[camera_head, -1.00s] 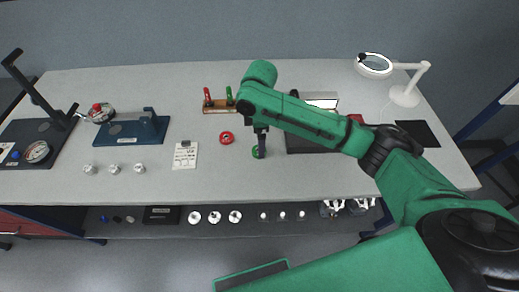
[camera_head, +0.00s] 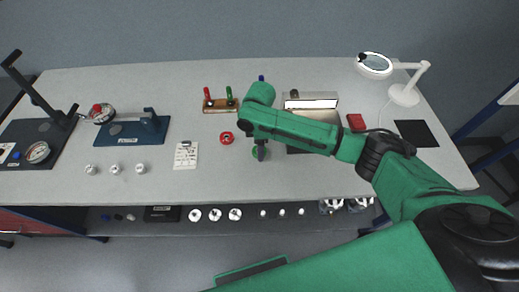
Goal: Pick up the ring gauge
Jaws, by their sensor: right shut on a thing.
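A green ring gauge (camera_head: 255,153) is near the middle of the table, mostly hidden by my right gripper (camera_head: 261,155). The gripper reaches down from the green arm and is shut on this ring. Whether the ring touches the tabletop cannot be told. A red ring gauge (camera_head: 227,138) lies flat on the table, to the left of the gripper and apart from it. My left gripper is not in view.
A wooden rack (camera_head: 219,106) with red and green handled plugs stands behind. A white card (camera_head: 186,155) and several small metal parts (camera_head: 115,169) lie left. An open case (camera_head: 312,107) is at right, partly behind my arm. The front table strip is clear.

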